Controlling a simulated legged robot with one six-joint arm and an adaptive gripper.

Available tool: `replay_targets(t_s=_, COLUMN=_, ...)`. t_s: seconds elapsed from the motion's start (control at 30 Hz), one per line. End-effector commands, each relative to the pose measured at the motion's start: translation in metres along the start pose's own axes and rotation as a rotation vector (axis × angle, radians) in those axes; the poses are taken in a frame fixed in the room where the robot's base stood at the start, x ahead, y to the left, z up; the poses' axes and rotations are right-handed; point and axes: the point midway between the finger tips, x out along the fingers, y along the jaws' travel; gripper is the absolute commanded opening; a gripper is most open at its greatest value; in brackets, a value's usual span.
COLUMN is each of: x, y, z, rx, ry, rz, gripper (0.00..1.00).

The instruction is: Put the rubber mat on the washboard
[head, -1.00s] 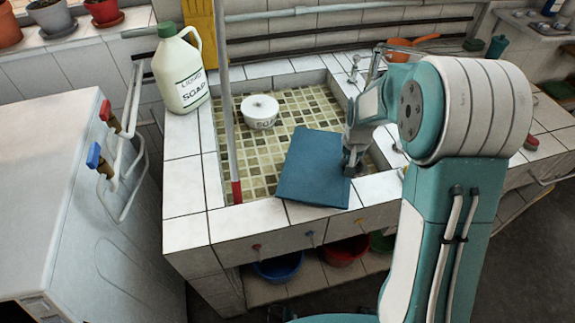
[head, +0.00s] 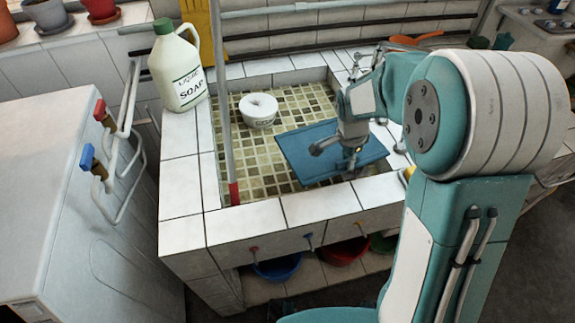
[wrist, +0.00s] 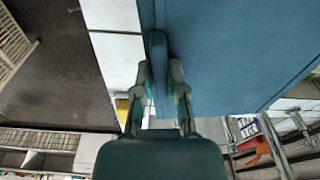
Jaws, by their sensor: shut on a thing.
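A flat blue sheet (head: 300,152), which I take to be the rubber mat, is over the front part of the tiled sink, with its right part partly hidden by my gripper. My gripper (head: 336,156) is shut on it, near its middle as the head view shows it. In the wrist view the blue sheet (wrist: 230,50) fills the upper right, and the fingers (wrist: 160,66) close on a raised blue part of it.
A soap jug (head: 177,75) stands on the back left corner. A pole (head: 224,110) with a red foot leans inside the sink's left side. The white front rim (head: 245,222) is clear.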

Motion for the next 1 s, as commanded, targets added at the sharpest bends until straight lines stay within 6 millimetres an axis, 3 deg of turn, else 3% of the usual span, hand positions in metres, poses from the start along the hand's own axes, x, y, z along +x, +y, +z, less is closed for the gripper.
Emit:
replay_targets(t_s=0.37, x=-0.004, y=0.002, z=0.008, rx=0.159, ry=0.013, rz=0.013, gripper=0.0)
replay_targets(t_s=0.8, x=0.029, y=-0.057, z=0.078, rx=0.154, ry=0.012, rz=0.012, gripper=0.0)
replay_targets(t_s=1.0, x=0.061, y=-0.074, z=0.101, rx=0.156, ry=0.013, rz=0.014, gripper=0.0)
